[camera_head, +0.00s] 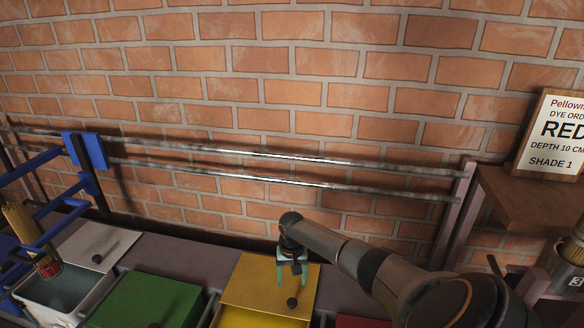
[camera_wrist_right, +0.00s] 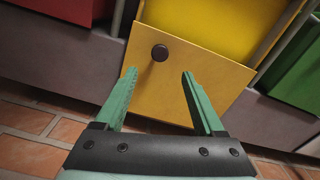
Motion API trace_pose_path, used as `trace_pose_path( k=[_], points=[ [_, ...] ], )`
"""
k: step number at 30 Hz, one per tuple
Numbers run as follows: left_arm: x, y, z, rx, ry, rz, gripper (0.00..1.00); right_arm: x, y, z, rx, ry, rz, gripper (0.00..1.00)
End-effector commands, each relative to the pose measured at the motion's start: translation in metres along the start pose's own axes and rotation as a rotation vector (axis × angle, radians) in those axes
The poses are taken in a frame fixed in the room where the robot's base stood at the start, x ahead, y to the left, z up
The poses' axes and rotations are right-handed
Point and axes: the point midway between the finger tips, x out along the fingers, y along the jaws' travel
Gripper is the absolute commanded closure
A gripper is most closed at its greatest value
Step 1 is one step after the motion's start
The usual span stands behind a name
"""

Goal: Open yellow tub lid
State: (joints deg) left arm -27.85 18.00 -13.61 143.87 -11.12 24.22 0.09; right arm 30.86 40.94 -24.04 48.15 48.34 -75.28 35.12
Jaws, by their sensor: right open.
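The yellow tub lid (camera_head: 247,281) is a flat yellow panel with a dark round knob (camera_head: 292,302). It sits toward the wall, and a brighter yellow area of the tub (camera_head: 250,321) shows in front of it, apparently the uncovered opening. My right gripper (camera_head: 292,284) points down over the lid, open and empty. In the right wrist view the knob (camera_wrist_right: 160,52) is just beyond the tips of the open right gripper (camera_wrist_right: 158,74), apart from them, with the lid (camera_wrist_right: 160,95) below. My left gripper is not in view.
A green-lidded tub (camera_head: 145,299) stands left of the yellow one. Farther left is an open white tub (camera_head: 60,290) with a blue frame (camera_head: 50,235) and yellow stick bundle (camera_head: 22,230) over it. Metal rails (camera_head: 270,178) run along the brick wall. A sign (camera_head: 555,137) stands right.

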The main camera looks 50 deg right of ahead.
Motion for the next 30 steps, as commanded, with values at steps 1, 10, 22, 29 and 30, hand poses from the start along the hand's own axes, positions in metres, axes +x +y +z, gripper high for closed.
trace_pose_path(
  k=[1, 10, 22, 29, 30],
  points=[
    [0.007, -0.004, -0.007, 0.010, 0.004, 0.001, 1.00, -0.014, 0.001, 0.000, 0.000, 0.000, 0.001, 0.29],
    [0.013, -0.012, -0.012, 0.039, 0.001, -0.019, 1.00, -0.032, 0.001, 0.001, 0.001, -0.001, 0.001, 0.29],
    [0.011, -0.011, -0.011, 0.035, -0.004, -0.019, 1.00, -0.032, 0.001, 0.000, 0.001, -0.001, 0.001, 0.29],
    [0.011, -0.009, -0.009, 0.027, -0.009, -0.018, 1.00, -0.030, -0.003, 0.001, -0.017, 0.012, -0.005, 0.29],
    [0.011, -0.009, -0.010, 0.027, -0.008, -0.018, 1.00, -0.028, -0.008, 0.001, -0.040, 0.031, -0.013, 0.29]
  ],
)
